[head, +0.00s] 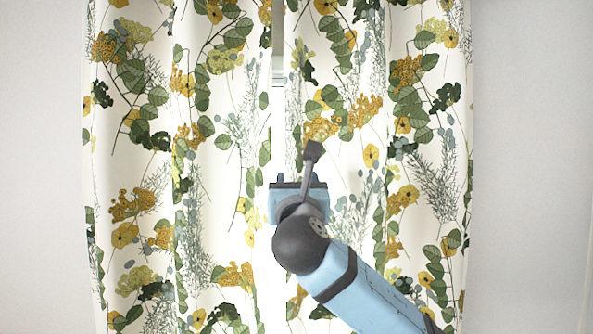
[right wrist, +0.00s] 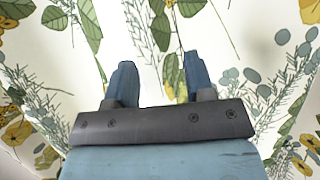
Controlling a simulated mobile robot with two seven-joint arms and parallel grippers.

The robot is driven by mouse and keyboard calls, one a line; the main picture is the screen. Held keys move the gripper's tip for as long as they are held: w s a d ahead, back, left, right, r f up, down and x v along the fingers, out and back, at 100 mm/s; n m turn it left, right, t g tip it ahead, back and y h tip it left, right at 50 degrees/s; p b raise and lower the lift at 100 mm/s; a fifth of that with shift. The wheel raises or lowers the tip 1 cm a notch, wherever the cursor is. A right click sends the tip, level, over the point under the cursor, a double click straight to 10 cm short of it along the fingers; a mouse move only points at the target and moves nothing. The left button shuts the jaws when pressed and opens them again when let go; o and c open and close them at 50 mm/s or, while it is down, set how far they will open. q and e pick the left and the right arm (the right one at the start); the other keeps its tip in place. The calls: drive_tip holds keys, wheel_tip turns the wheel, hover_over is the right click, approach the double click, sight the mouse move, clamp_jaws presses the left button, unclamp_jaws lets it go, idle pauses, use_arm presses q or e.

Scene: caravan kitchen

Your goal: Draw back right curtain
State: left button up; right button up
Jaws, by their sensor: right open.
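The right curtain (head: 425,165) hangs down in folds, cream with green leaves and yellow flowers. Its inner edge runs down near the middle of the head view, beside a narrow bright gap. My right gripper (head: 298,186) is in front of this inner edge, its fingers mostly hidden by its own body there. In the right wrist view, the gripper (right wrist: 160,72) has its two blue fingers apart, pointing at patterned fabric (right wrist: 60,70). No fabric is clearly gripped, and I cannot tell whether the fingertips touch it. My left gripper is not in view.
The left curtain (head: 150,100), in the same pattern, hangs left of the gap. A strip of window frame (head: 278,65) shows at the top of the gap. Plain pale walls (head: 530,130) flank both curtains, with clear room on the right.

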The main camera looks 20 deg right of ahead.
drive_tip(key=shift+x, duration=1.05)
clamp_jaws()
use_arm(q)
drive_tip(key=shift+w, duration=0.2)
use_arm(e)
drive_tip(key=s+d, duration=0.2)
drive_tip(key=d, duration=0.7)
drive_tip(key=s+d, duration=0.3)
drive_tip(key=d, duration=0.6)
drive_tip(key=shift+s+d, duration=0.25)
drive_tip(key=shift+d, duration=0.05)
drive_tip(key=shift+f, duration=0.1)
unclamp_jaws()
